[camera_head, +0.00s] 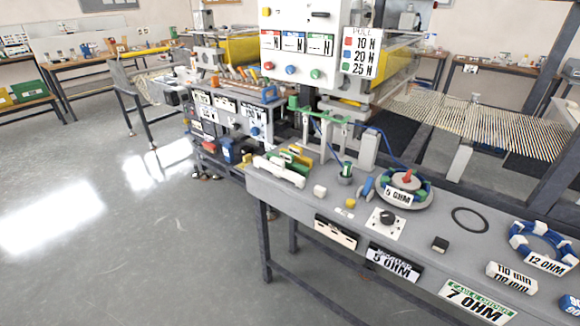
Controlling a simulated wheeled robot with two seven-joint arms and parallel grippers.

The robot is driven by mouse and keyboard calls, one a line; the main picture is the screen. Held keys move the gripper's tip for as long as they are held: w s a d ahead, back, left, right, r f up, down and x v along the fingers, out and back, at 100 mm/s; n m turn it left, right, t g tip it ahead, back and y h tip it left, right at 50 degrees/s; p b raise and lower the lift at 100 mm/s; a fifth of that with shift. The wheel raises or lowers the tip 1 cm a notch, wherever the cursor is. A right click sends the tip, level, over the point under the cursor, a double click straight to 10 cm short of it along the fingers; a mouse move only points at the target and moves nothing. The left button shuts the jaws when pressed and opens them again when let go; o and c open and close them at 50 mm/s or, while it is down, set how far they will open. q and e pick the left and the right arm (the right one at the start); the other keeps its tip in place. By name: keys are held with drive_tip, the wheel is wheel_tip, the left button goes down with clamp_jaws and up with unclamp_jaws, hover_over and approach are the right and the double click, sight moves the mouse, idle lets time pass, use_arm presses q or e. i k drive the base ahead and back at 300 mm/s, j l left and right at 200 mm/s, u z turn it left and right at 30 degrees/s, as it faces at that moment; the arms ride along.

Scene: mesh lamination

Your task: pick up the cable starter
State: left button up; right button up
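No object in view is clearly marked as the cable starter, and I cannot tell which item it is. On the grey workbench (325,205) sits a blue-and-green coil (425,190) on a round base with a red knob (408,175) and a "5 OHM" label. A blue-and-white coil (518,238) labelled "12 OHM" lies at the right. A thin black ring (470,220) lies between them. A white elongated part (280,172) lies at the bench's left end. A small grey cylinder with a green top (345,174) stands nearby. Neither gripper is in view.
A white control panel (300,20) stands behind the bench. A black dial on a white plate (387,218), a small black block (440,244) and a white labelled block (511,278) sit on the bench. A striped mesh (490,122) stretches behind at right. Grey floor is open at left.

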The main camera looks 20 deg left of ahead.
sight(346, 172)
drive_tip(key=u, duration=0.3)
drive_tip(key=i+j+z, duration=0.15)
drive_tip(key=z, duration=0.3)
drive_tip(key=i+j+z, duration=0.1)
drive_tip(key=j+z, duration=0.15)
drive_tip(key=z, duration=0.2)
drive_tip(key=i+j+z, duration=0.1)
drive_tip(key=j+z, duration=0.15)
drive_tip(key=z, duration=0.2)
